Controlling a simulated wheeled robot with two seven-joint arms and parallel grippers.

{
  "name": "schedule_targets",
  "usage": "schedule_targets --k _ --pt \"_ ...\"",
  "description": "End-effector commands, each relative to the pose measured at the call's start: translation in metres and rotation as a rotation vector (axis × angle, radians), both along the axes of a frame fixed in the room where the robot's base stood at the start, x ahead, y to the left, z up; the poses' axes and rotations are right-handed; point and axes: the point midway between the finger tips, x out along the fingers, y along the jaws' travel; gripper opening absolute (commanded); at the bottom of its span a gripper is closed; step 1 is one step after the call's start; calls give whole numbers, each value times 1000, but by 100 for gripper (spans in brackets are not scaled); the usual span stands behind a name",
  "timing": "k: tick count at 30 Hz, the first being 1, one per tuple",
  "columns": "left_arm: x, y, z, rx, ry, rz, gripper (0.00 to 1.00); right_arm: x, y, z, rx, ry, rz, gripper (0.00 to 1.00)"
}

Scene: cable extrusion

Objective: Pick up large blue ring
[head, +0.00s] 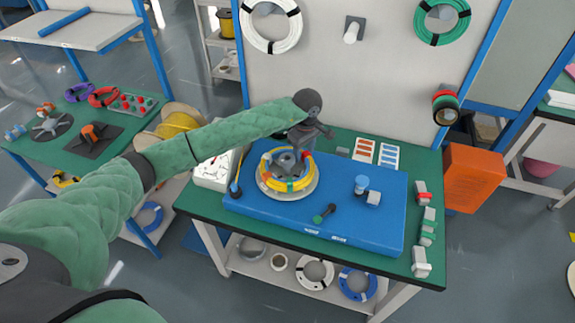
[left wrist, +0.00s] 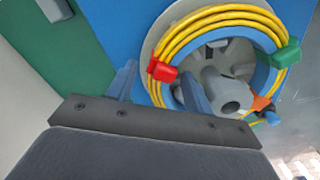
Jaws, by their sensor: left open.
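A blue ring (left wrist: 262,75) shows in the left wrist view inside yellow cable coils (left wrist: 215,15), around a grey hub (left wrist: 230,95). Red, green and orange clips sit on the coils. In the head view the yellow coil (head: 283,186) lies on a round grey plate on the blue mat; the blue ring there is mostly hidden. My left gripper (head: 298,148) is above the far side of this coil. In the left wrist view its fingers (left wrist: 160,74) are open, one outside the coil and one towards the hub, with the coil's edge between them. My right gripper is not in view.
The blue mat (head: 240,207) lies on a green-topped table (head: 425,290). A blue-capped part (head: 361,184) and a dark green-tipped tool (head: 325,213) lie right of the coil. Blue (head: 357,284) and white (head: 314,273) coils lie on the lower shelf. A panel with coils stands behind.

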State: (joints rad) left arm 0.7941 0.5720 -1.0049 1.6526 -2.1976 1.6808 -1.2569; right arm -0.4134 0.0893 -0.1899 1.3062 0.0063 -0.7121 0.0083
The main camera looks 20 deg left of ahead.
Motion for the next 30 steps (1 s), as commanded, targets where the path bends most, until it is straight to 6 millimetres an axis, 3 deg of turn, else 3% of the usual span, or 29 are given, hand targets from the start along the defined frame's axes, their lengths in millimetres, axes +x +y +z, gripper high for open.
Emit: schedule_targets --k 7,15,28,30 --pt "0 0 -1 0 0 0 52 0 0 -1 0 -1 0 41" --pt "0 0 -1 -1 1 0 0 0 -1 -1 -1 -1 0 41" --pt "0 0 4 -1 -2 0 0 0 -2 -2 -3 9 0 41" --pt "1 -1 8 -2 -1 0 0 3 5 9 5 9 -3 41"
